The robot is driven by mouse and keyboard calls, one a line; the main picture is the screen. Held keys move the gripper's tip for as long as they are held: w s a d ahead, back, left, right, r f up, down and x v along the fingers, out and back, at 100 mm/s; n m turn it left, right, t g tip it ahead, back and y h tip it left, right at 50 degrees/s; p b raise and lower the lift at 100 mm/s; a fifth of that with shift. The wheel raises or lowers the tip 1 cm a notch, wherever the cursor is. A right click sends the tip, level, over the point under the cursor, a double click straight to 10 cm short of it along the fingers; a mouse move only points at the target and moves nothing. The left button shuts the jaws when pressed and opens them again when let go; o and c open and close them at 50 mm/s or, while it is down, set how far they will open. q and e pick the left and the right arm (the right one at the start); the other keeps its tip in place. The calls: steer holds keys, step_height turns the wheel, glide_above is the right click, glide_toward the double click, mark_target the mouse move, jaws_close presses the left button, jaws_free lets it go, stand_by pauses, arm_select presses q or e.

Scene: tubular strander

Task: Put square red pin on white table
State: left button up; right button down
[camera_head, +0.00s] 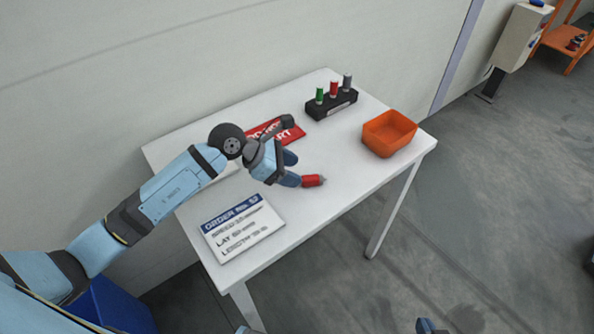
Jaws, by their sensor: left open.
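A red pin (312,181) with a small grey tip lies on its side on the white table (330,203), right by the fingertips of my left gripper (294,168). My left gripper is open and comes in low from the left. The pin's left end is close to the lower finger; I cannot tell if they touch. Another red pin (334,89) stands upright in a black rack (331,104) at the back of the table. I cannot tell which pin is square in section. My right gripper does not show clearly.
In the rack a green pin (320,95) and a grey pin (347,82) flank the red one. An orange bin (389,133) stands at the right. An order card (242,228) lies front left, and a red sign (290,134) lies behind my gripper.

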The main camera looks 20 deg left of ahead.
arm_select(q)
steer(key=v, duration=1.1)
steer(key=shift+a+r, duration=0.15)
steer(key=shift+s, duration=0.2)
